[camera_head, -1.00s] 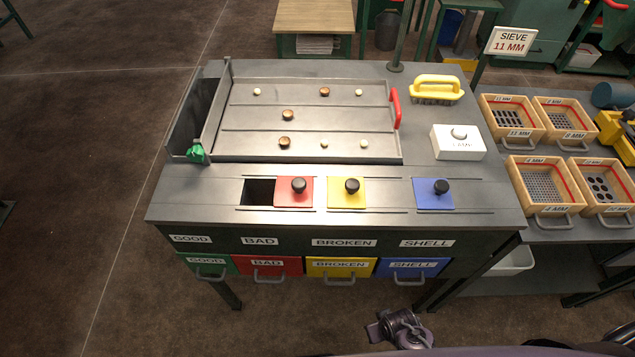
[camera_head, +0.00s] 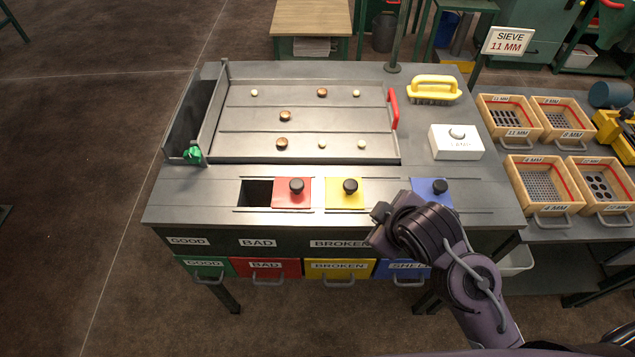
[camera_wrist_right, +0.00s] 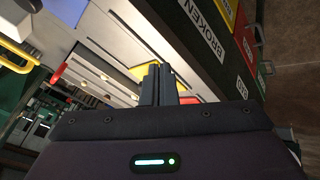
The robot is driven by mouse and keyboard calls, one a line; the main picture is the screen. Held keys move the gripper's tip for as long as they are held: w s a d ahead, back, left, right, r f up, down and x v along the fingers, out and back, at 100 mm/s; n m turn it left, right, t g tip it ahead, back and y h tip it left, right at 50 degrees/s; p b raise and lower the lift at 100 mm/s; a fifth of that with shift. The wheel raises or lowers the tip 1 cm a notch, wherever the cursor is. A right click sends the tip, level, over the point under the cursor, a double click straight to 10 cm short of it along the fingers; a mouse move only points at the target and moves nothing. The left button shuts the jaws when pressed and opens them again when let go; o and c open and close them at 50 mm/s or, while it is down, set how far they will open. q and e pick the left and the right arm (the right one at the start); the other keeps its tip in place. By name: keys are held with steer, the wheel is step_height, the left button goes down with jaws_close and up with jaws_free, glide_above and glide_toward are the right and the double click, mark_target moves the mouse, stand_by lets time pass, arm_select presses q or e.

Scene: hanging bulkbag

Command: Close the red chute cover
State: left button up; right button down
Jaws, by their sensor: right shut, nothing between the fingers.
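A little red shows past the fingertips there. My left gripper is in neither view.
A yellow cover (camera_head: 345,195) and a blue cover (camera_head: 432,188) stand right of the red one; my right arm partly hides the blue one. Behind is a tray (camera_head: 250,118) with several small round pieces. A white box (camera_head: 456,148) and yellow brush (camera_head: 434,84) sit at right.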

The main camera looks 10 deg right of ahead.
mark_target(292, 188)
steer(key=w+a+r+n+t+y, duration=0.1)
steer(key=w+a+r+n+y, duration=0.25)
steer(key=n, duration=0.95)
steer(key=w+a+r+n+y, duration=0.2)
steer(key=w+a+n+y, duration=0.25)
steer(key=n, duration=0.95)
steer(key=s+d+n+g, duration=0.1)
steer(key=d+n+g, duration=0.5)
steer(key=n, duration=0.7)
steer(key=shift+t, duration=0.6)
steer(key=p+x, duration=0.1)
steer(key=x, duration=0.2)
steer(key=p+x, duration=0.1)
steer(key=x, duration=0.1)
steer(key=p+x, duration=0.1)
steer(key=x, duration=0.2)
steer(key=shift+f, duration=0.55)
steer(key=a+p, duration=0.1)
steer(key=w+a+p, duration=0.1)
steer(key=shift+w+a, duration=0.2)
steer(key=shift+a, duration=0.2)
steer(key=shift+w+a+f, duration=0.15)
steer(key=shift+a+f, duration=0.1)
steer(key=shift+a, duration=0.15)
